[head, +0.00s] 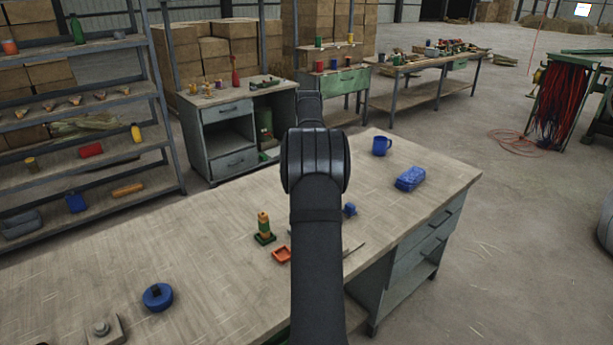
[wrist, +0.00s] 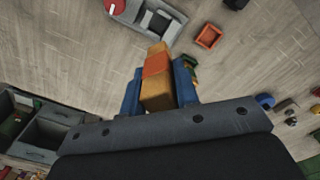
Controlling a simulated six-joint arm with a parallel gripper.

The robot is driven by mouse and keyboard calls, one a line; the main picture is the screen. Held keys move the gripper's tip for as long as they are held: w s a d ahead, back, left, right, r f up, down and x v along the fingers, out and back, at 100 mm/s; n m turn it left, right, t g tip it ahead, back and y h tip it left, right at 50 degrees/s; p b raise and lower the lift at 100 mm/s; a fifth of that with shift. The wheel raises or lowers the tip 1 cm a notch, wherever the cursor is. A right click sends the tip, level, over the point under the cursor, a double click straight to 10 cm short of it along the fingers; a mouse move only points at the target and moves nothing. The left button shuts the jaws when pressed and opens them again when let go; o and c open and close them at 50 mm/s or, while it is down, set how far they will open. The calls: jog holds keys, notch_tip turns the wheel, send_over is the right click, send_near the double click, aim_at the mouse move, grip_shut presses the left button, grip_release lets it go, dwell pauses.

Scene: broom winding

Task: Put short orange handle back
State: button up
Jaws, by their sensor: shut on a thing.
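The short orange handle (wrist: 157,78) sits between the blue fingers of my gripper (wrist: 159,88) in the wrist view. It is a blocky piece, yellow-orange at both ends with a darker orange band in the middle. The gripper is shut on it. In the head view my dark arm hides the gripper and the handle. A green-based upright piece with orange parts (head: 263,228) stands on the bench left of my arm. A green and yellow object (wrist: 191,70) shows partly behind the right finger in the wrist view; I cannot tell whether it is the same piece.
A small orange tray (head: 282,254) lies on the wooden bench (head: 200,262); an orange tray also shows in the wrist view (wrist: 208,37). A blue roll (head: 157,297), blue mug (head: 381,146) and blue box (head: 410,179) stand apart. A small blue object (head: 349,210) is beside my arm.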

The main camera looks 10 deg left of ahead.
jog(key=s+d+f+n, duration=0.2)
jog(key=s+f+n, duration=0.1)
jog(key=s, duration=0.4)
jog(key=s+d+f+n, duration=0.2)
jog(key=s+f+n, duration=0.15)
jog(key=s, duration=0.45)
jog(key=shift+w+a+f, duration=0.55)
jog(key=shift+a+f, duration=1.25)
jog(key=shift+f, duration=0.05)
jog(key=shift+w+a+f, duration=0.5)
jog(key=shift+a+f, duration=1.35)
jog(key=shift+f, duration=0.05)
jog(key=shift+w+a+f, duration=0.55)
jog(key=shift+a+f, duration=1.25)
jog(key=shift+f, duration=0.05)
jog(key=shift+f, duration=0.15)
jog(key=o, duration=1)
jog(key=shift+c, duration=0.2)
notch_tip(320, 180, up, 12)
jog(key=shift+r, duration=0.2)
